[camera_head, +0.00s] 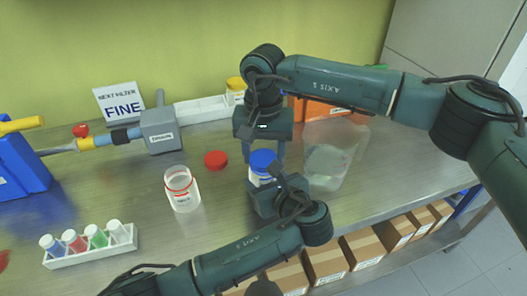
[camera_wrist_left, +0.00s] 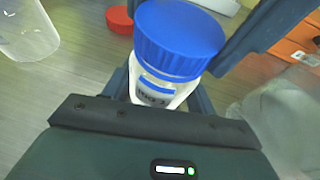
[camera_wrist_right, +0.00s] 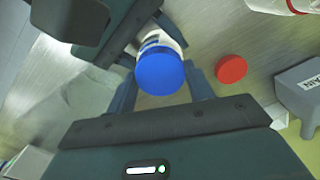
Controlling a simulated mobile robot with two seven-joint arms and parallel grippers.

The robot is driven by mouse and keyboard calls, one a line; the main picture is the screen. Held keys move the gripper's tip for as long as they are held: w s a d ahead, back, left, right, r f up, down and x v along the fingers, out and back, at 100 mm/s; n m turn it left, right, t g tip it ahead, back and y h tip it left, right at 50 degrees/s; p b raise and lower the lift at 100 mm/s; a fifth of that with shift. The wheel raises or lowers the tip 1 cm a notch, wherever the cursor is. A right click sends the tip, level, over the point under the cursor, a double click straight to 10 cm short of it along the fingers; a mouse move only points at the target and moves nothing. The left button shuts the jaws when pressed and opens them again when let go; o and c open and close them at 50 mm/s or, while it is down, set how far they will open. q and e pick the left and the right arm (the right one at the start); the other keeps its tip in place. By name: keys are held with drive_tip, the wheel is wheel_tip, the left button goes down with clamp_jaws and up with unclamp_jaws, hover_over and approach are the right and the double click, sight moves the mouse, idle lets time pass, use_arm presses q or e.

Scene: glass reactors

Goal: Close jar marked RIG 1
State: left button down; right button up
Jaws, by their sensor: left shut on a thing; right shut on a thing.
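A white jar (camera_wrist_left: 155,88) with a blue lid (camera_wrist_left: 180,38) stands upright between my two grippers. Its small label is hard to read and seems to end in a 2. My left gripper (camera_head: 265,186) is shut on the jar's body from the near side. My right gripper (camera_head: 262,157) comes from above and behind and is shut on the blue lid (camera_wrist_right: 160,72). The lid sits on the jar's mouth; I cannot tell how tight it is. An open clear jar (camera_head: 182,192) with a red ring stands to the left, its label unreadable. A loose red lid (camera_head: 215,159) lies behind it.
A white rack (camera_head: 92,248) of several capped tubes stands at the front left. A grey device (camera_head: 160,130) and a "FINE" sign (camera_head: 120,103) are at the back. A clear container (camera_head: 330,165) stands right of my grippers, by an orange box (camera_head: 312,112).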

drive_tip(key=m, duration=0.4)
drive_tip(key=shift+m, duration=0.4)
drive_tip(key=m, duration=1)
drive_tip(key=shift+m, duration=0.4)
drive_tip(key=m, duration=0.4)
drive_tip(key=shift+f, duration=0.1)
drive_tip(key=m, duration=1.1)
drive_tip(key=shift+m, duration=0.3)
drive_tip(key=m, duration=0.9)
drive_tip(key=shift+m, duration=0.3)
drive_tip(key=o, duration=1.1)
